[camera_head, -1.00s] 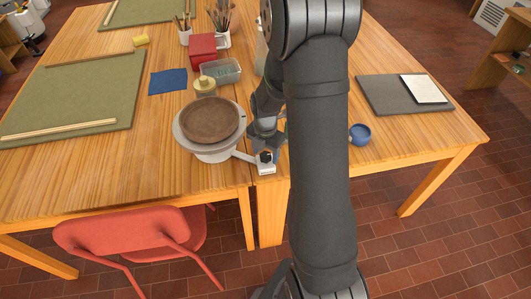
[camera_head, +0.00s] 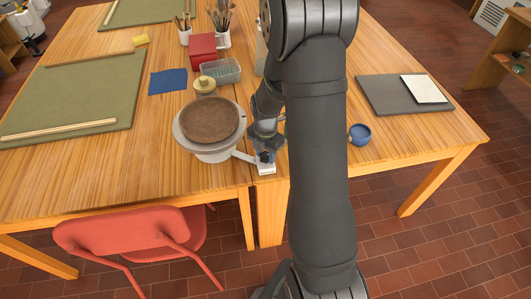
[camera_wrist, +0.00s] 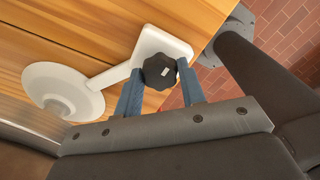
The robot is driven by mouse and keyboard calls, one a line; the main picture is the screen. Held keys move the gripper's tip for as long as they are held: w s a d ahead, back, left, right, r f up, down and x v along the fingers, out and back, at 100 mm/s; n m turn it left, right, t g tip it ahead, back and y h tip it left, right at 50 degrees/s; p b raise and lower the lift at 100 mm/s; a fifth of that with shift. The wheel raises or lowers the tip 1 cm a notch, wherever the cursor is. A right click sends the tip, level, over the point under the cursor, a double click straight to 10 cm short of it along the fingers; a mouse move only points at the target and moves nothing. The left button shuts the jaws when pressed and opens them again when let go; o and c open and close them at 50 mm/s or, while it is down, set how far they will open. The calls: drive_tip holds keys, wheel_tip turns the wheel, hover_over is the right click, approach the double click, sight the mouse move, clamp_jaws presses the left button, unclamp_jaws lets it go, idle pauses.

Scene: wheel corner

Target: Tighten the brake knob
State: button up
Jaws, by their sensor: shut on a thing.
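The black lobed brake knob (camera_wrist: 160,72) sits on a white bracket (camera_wrist: 165,44) at the end of an arm from the wheel's white base (camera_wrist: 60,90). My gripper (camera_wrist: 160,86) has its two blue-grey fingers on either side of the knob and is shut on it. In the head view, the pottery wheel with its brown round top (camera_head: 210,120) stands near the table's front edge. My gripper (camera_head: 265,155) is at the knob there, to the right of the wheel, and mostly covers it.
A yellowish lidded jar (camera_head: 205,86), a grey-green tray (camera_head: 221,70) and a red box (camera_head: 202,48) stand behind the wheel. A blue bowl (camera_head: 360,134) is right of my arm. A red chair (camera_head: 130,235) is in front of the table.

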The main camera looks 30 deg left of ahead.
sight(265, 154)
drive_tip(key=m, duration=0.4)
drive_tip(key=shift+m, duration=0.3)
drive_tip(key=m, duration=0.4)
drive_tip(key=shift+m, duration=0.3)
drive_tip(key=m, duration=0.8)
drive_tip(key=shift+m, duration=0.3)
drive_tip(key=shift+w+a+r, duration=0.1)
drive_tip(key=o, duration=1)
wheel_tip(265, 154, up, 17)
drive_tip(key=shift+r, duration=0.15)
